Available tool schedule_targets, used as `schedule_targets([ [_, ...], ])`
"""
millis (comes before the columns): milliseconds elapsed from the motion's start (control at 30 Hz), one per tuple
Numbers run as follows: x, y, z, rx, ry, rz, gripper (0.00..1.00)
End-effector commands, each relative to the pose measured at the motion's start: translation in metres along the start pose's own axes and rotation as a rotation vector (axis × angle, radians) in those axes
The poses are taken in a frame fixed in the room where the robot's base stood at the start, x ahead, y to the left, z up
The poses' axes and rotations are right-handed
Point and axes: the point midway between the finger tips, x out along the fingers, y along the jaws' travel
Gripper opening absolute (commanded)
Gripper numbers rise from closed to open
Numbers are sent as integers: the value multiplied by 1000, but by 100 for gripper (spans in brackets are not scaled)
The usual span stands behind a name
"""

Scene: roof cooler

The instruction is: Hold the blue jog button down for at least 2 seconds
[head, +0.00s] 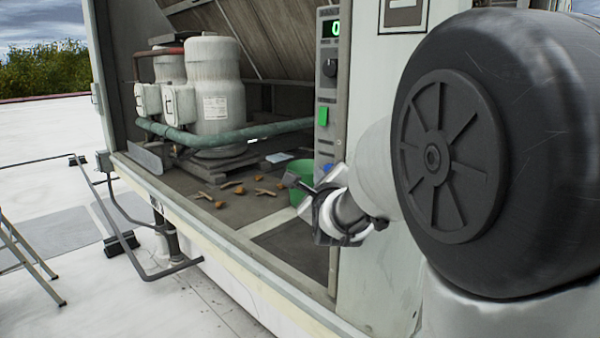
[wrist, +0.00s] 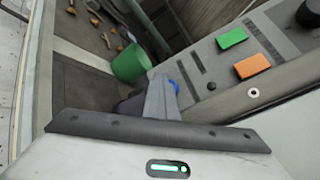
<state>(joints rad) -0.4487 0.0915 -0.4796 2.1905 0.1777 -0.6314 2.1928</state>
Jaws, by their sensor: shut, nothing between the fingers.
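In the head view a bit of the blue button (head: 328,167) shows low on the control panel (head: 326,86), just above my gripper (head: 318,186). My gripper is shut and empty, and its closed fingers (wrist: 162,88) reach to the button's edge in the wrist view. I cannot tell whether they touch it or whether it is pressed in.
The panel also has a green button (wrist: 232,38), an orange button (wrist: 251,66) and a dark knob (wrist: 309,12). A green bucket (wrist: 131,62) stands close beside my fingers. Compressors (head: 213,90) and scattered brown pieces (head: 232,184) are on the cabinet floor.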

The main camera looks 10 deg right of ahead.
Motion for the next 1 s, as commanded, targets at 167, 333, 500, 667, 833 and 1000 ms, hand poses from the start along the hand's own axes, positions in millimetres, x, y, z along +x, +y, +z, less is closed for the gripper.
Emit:
schedule_targets([
  [167,2,-9,-9,6,14,-17,0],
  [333,3,-10,-9,6,13,-18,0],
  [500,4,-12,-10,7,13,-19,0],
  [667,5,-13,-10,7,12,-20,0],
  [833,5,-14,-11,7,12,-20,0],
  [1000,6,-14,-11,7,13,-20,0],
])
